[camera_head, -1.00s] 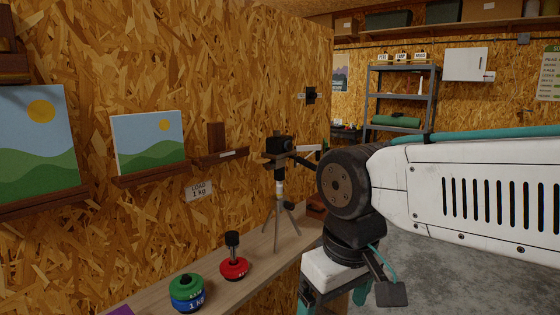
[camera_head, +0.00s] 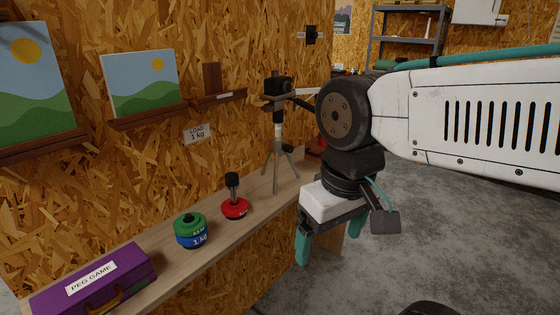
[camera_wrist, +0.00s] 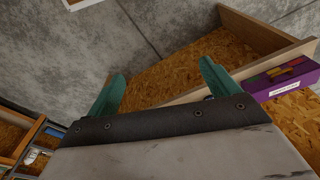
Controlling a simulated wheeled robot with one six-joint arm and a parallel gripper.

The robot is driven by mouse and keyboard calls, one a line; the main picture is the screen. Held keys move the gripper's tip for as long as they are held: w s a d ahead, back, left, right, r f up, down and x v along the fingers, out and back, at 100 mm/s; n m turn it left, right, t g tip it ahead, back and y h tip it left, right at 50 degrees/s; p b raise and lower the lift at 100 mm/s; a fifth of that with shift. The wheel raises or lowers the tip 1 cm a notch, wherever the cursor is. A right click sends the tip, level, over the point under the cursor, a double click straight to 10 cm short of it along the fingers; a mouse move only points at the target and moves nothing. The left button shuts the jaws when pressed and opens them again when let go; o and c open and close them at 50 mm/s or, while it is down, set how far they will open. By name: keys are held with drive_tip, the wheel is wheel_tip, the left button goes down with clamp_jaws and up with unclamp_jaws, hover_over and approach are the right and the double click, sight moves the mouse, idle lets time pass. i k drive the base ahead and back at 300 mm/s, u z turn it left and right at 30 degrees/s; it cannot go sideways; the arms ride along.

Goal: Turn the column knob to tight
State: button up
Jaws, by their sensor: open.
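A small black camera (camera_head: 279,84) sits on a tripod (camera_head: 277,160) with a grey column, standing upright on the plank bench (camera_head: 190,270) by the wall. A small dark knob (camera_head: 287,148) seems to stick out at the right of the column; its marking and setting are too small to read. My gripper (camera_head: 329,243) hangs in front of the bench, right of and nearer than the tripod, with its teal fingers apart and empty. In the wrist view my gripper (camera_wrist: 163,72) is open over the floor and bench side, and the tripod is not visible there.
On the bench stand a red weight (camera_head: 235,208) with a black post, green and blue stacked weights (camera_head: 190,231), and a purple PEG GAME box (camera_head: 95,284). Pictures (camera_head: 140,82) rest on wall ledges. The grey floor (camera_head: 450,230) to the right is mostly clear.

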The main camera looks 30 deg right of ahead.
sight(288, 148)
drive_tip(key=u, duration=2.1)
drive_tip(key=i, duration=0.95)
drive_tip(key=z, duration=2.2)
